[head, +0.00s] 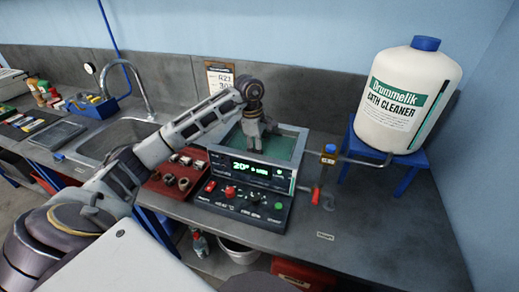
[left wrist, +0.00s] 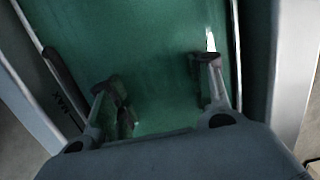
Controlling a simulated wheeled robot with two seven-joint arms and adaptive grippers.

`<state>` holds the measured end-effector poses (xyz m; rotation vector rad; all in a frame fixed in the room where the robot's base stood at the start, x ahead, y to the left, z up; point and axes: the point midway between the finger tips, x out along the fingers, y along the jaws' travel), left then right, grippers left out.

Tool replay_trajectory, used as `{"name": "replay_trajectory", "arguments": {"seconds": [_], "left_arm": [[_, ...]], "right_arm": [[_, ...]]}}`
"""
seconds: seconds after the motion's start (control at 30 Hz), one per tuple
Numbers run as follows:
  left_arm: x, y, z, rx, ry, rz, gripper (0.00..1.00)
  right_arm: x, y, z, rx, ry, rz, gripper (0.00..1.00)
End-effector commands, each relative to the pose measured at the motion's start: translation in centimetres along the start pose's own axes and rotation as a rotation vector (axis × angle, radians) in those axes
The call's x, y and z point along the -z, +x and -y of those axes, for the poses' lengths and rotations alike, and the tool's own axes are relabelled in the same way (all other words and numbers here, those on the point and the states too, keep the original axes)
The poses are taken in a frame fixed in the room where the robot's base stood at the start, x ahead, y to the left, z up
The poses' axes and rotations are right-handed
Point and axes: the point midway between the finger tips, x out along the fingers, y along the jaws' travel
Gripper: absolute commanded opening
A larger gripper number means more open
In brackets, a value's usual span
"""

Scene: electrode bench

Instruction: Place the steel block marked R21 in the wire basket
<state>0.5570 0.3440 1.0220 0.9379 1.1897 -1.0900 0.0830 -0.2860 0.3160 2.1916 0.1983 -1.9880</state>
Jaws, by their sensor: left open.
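My left gripper (head: 256,143) points down over the bath (head: 302,143), a box with green liquid and a lit display. In the left wrist view the two fingers (left wrist: 158,75) are spread wide with nothing between them, over the green liquid (left wrist: 160,45). I cannot tell whether the fingertips touch the liquid. A red tray (head: 153,187) left of the bath holds several small metal pieces (head: 184,183); no R21 marking is legible on any. A clipboard (head: 219,78) behind the bath reads R21. I cannot make out a wire basket. My right gripper is not in view.
A large cleaner bottle (head: 408,95) stands on a blue stand (head: 418,160) at the right, with a tap (head: 329,154) reaching toward the bath. A sink (head: 115,138) lies to the left. The bench at front right (head: 380,225) is mostly clear.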

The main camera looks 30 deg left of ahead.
Motion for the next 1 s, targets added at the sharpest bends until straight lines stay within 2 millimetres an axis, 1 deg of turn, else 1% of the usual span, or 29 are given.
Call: {"name": "replay_trajectory", "arguments": {"seconds": [0.17,0.33,1.0], "left_arm": [[-0.1,-0.3,0.0,0.000,0.000,0.000,0.50],[0.0,-1.5,-0.1,-0.002,0.000,0.000,0.50],[0.0,-8.9,-0.1,-0.002,-0.001,0.000,0.50]], "right_arm": [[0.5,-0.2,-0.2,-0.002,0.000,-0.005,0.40],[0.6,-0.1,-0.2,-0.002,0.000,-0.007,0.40],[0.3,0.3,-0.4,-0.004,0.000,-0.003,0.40]]}}
